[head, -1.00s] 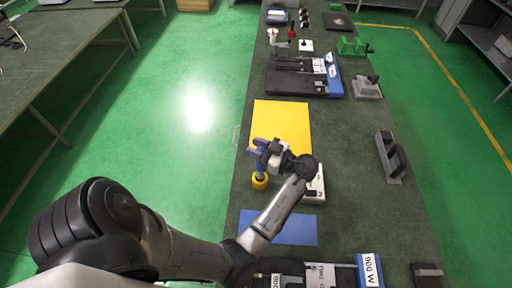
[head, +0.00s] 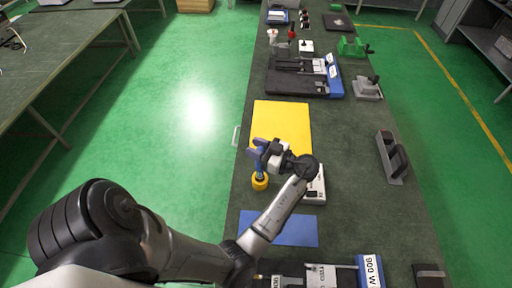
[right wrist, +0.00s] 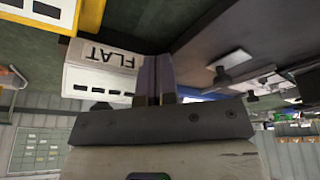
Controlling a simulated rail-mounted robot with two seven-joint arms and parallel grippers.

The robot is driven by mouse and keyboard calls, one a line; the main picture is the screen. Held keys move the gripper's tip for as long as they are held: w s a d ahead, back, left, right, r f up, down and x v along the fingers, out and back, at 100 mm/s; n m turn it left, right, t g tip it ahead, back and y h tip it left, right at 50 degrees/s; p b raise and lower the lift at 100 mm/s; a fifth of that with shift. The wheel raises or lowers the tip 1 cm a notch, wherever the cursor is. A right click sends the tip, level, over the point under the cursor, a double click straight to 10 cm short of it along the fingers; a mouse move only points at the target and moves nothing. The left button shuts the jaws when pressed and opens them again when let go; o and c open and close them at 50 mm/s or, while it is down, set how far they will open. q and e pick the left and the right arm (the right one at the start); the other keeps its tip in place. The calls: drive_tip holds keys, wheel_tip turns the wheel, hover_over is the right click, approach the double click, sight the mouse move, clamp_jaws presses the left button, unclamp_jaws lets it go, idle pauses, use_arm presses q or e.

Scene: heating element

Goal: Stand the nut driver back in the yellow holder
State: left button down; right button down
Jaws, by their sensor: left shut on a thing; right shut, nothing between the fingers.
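The yellow holder (head: 260,183) is a small round cup on the green bench, near its left edge, below the yellow mat. My left gripper (head: 258,150) is directly over it, its purple fingers shut on the nut driver. The nut driver (head: 259,171) shows only as a narrow bluish piece between the fingers and the holder; the gripper hides the rest. It looks roughly upright, its lower end at the holder's top; I cannot tell how deep it sits. My right gripper (right wrist: 155,80) is shut and empty in the right wrist view, outside the head view.
A yellow mat (head: 281,120) lies behind the holder and a blue mat (head: 285,230) in front. A white box (head: 316,185) stands right of my left gripper. A grey handled block (head: 392,158) is farther right. The right wrist view shows a box labelled FLAT (right wrist: 100,75).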

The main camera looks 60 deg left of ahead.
drive_tip(key=shift+d+f, duration=0.15)
drive_tip(key=shift+f, duration=0.2)
use_arm(q)
drive_tip(key=shift+f+b, duration=0.45)
drive_tip(key=shift+b, duration=0.3)
use_arm(e)
drive_tip(key=shift+f, duration=0.45)
use_arm(q)
drive_tip(key=shift+f+b, duration=0.75)
drive_tip(key=shift+b, duration=0.1)
use_arm(e)
drive_tip(key=shift+f, duration=0.9)
use_arm(q)
drive_tip(key=shift+f+b, duration=0.7)
drive_tip(key=shift+b, duration=0.1)
use_arm(e)
drive_tip(key=shift+f, duration=0.75)
use_arm(q)
drive_tip(key=shift+s+f+b, duration=0.1)
drive_tip(key=shift+f+b, duration=1.15)
drive_tip(key=shift+b, duration=0.05)
use_arm(e)
drive_tip(key=shift+w+f+t, duration=0.15)
drive_tip(key=shift+f+t, duration=0.15)
drive_tip(key=shift+f, duration=0.05)
use_arm(q)
drive_tip(key=c, duration=0.7)
unclamp_jaws()
drive_tip(key=shift+o, duration=0.2)
